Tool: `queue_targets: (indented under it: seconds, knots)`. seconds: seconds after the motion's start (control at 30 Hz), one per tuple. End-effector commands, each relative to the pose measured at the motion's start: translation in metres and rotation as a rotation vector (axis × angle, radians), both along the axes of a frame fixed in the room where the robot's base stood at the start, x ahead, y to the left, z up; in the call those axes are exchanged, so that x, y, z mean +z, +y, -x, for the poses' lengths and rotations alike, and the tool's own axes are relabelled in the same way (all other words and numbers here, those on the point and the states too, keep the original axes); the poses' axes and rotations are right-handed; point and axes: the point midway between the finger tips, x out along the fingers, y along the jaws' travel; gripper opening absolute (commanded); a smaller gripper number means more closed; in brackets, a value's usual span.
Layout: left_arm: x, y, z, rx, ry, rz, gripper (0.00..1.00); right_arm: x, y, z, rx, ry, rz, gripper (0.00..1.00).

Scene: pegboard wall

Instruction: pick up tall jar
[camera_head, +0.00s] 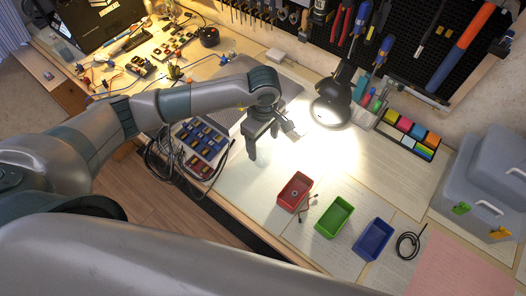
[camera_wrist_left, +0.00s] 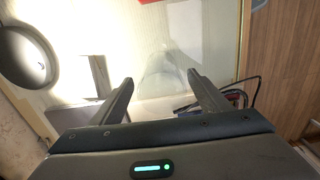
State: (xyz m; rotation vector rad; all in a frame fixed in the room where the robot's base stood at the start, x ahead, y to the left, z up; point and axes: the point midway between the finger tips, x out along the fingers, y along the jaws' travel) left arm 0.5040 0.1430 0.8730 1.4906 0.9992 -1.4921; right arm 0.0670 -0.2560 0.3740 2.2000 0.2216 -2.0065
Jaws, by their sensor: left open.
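A clear, glassy shape that looks like the tall jar (camera_wrist_left: 160,68) shows in the left wrist view, beyond and between the fingertips. Its outline is faint against the pale, bright table. In the head view I cannot make the jar out near the gripper. My left gripper (camera_head: 271,143) is open and empty, reaching down over the lit part of the table. In the left wrist view its two fingers (camera_wrist_left: 160,79) stand wide apart. I cannot tell how far the jar is from the fingertips. My right gripper is not in view.
A black lamp (camera_head: 332,103) stands right of the gripper. Red (camera_head: 294,190), green (camera_head: 333,216) and blue (camera_head: 373,239) bins stand at the front. A parts organizer (camera_head: 205,140) and dark cables (camera_head: 172,160) lie left. Grey toolboxes (camera_head: 488,180) stand right.

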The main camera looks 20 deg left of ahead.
Motion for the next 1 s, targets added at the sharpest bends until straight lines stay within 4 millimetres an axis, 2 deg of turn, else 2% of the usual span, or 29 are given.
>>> queue_targets:
  seconds: [0.03,0.1,0.3,0.8,1.0]
  knots:
    - [-0.001,0.001,0.002,0.002,0.003,0.0,0.69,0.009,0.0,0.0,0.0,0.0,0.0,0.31]
    - [-0.009,0.002,0.004,0.001,0.004,-0.001,0.69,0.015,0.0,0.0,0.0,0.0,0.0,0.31]
    - [-0.03,0.001,0.002,0.0,0.0,0.0,0.69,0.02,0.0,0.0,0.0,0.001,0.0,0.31]
    - [-0.032,0.001,0.002,0.0,-0.001,0.0,0.69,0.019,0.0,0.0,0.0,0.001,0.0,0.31]
    - [-0.032,0.001,0.002,0.0,-0.001,0.0,0.22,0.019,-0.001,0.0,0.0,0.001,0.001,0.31]
